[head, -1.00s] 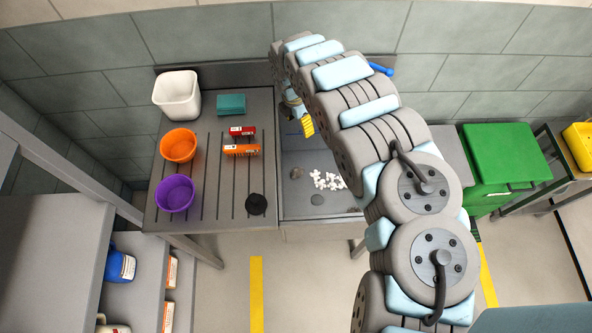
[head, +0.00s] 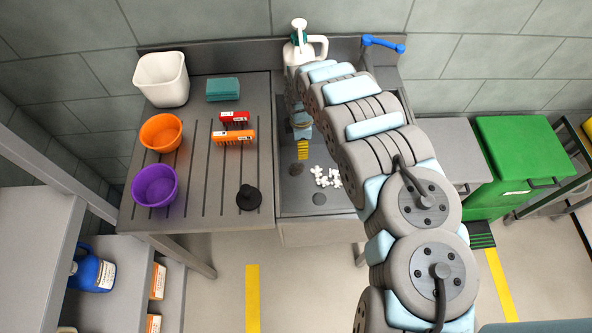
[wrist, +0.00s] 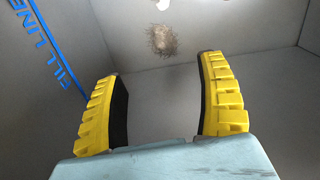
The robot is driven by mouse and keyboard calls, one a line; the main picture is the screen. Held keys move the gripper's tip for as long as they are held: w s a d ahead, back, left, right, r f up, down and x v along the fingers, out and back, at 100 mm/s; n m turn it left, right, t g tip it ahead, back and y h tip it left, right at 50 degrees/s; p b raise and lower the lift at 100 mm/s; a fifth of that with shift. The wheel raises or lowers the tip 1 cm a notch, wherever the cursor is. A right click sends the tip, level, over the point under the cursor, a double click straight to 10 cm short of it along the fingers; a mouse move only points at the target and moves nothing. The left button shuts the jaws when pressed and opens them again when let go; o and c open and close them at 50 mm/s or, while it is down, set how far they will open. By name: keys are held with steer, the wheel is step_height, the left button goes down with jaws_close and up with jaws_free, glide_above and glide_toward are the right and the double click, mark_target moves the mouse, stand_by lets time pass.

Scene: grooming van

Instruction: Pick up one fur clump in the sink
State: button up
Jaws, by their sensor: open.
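The metal sink (head: 290,205) is right of the ribbed draining board. A grey-brown fur clump (head: 296,168) lies on its floor at the left. It also shows as a ragged fuzzy patch in the wrist view (wrist: 162,40), just beyond the fingertips. A second grey round patch (head: 319,198) lies nearer the front; I cannot tell whether it is fur or the drain. My gripper (head: 303,150) reaches down into the sink, just behind the left clump. In the wrist view my gripper (wrist: 163,70) has its yellow fingers wide apart, with nothing between them.
Several white pieces (head: 327,178) lie in the sink right of the clump. Sink walls surround my gripper; one carries a blue fill line (wrist: 45,50). A white jug (head: 302,50) and blue tap (head: 383,43) are behind. Bowls, boxes and a black object (head: 249,198) occupy the draining board.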

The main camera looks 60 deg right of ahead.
mark_target(298, 167)
steer(key=shift+a+f+b, duration=0.15)
steer(key=shift+f+b, duration=1.3)
steer(key=shift+f, duration=3.55)
steer(key=shift+w+a+f+b, duration=0.15)
steer(key=shift+f+b, duration=0.4)
steer(key=shift+f, duration=0.45)
steer(key=shift+w+a+f+b, duration=0.15)
steer(key=shift+f+b, duration=0.4)
steer(key=shift+f, duration=0.45)
steer(key=shift+s+d+f+b, duration=0.1)
steer(key=shift+f+b, duration=0.25)
steer(key=shift+f, duration=0.2)
steer(key=c, duration=0.8)
